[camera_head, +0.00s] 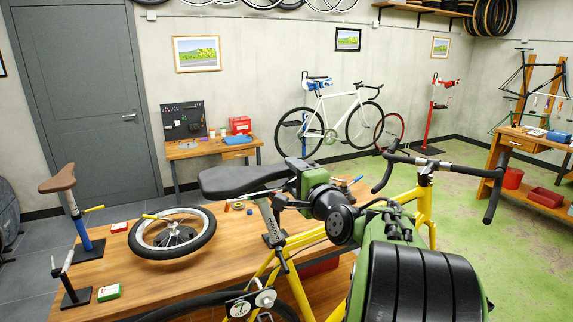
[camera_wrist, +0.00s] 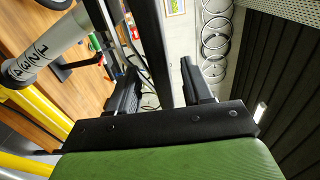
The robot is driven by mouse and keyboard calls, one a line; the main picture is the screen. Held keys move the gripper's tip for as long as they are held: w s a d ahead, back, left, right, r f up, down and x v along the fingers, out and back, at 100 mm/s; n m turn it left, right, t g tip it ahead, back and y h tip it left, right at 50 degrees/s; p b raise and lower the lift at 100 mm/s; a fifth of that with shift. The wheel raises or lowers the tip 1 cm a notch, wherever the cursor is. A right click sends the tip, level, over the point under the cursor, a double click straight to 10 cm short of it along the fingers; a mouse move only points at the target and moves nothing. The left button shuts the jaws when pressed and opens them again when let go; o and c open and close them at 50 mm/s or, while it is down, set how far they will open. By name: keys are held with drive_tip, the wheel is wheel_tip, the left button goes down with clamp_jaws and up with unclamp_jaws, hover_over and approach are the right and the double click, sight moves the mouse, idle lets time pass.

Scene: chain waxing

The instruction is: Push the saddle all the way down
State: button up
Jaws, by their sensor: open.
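The black saddle (camera_head: 240,180) is on the yellow bike (camera_head: 425,215) in the head view, on a pale seatpost (camera_head: 271,222). A length of post shows between the saddle and the dark collar. In the wrist view the seatpost (camera_wrist: 40,58) carries the numbers 1 to 4, near the yellow frame (camera_wrist: 35,110). My gripper (camera_wrist: 160,88) is open in the wrist view. A dark bar-like part, perhaps the saddle, shows between its fingers; I cannot tell whether they touch it. In the head view my arm hides the fingertips near the saddle's nose.
The wooden workbench (camera_head: 150,285) stands behind the bike, with a small wheel (camera_head: 172,233) and a brown saddle (camera_head: 58,179) on a stand. The bike's drop handlebar (camera_head: 455,162) is close to my arm on the right.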

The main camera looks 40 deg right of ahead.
drive_tip(key=x, duration=0.4)
drive_tip(key=shift+p, duration=0.3)
clamp_jaws()
drive_tip(key=shift+f, duration=0.1)
